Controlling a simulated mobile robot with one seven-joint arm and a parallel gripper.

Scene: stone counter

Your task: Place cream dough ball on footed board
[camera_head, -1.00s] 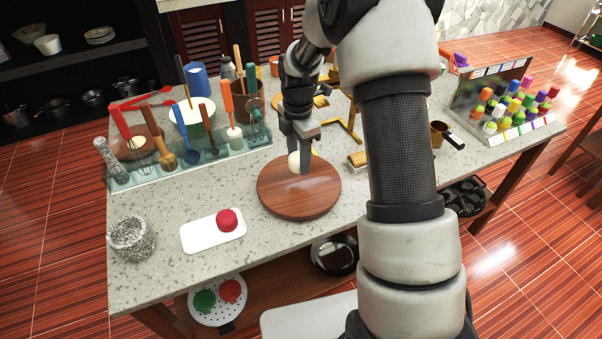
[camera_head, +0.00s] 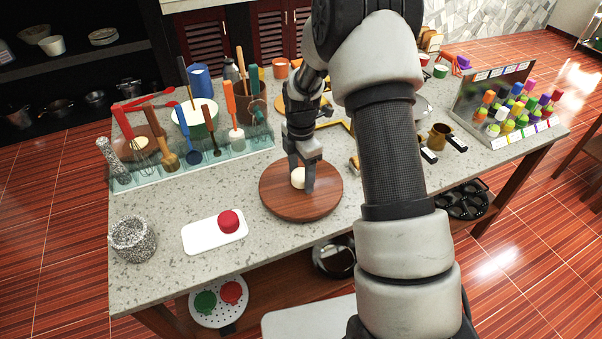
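The cream dough ball (camera_head: 298,178) sits between the fingers of my gripper (camera_head: 301,180), low over the round brown wooden board (camera_head: 275,200). My gripper points down and appears shut on the ball; the near right finger shows beside it, while the other finger is mostly hidden. The ball is over the upper middle part of the board and looks to be at or very close to its surface; I cannot tell for certain if it touches. The board's feet are not visible from above.
A stone mortar (camera_head: 133,239) stands at the front left. A utensil rack (camera_head: 225,150) is behind, and a bottle rack (camera_head: 490,105) is at the right. The counter in front is clear.

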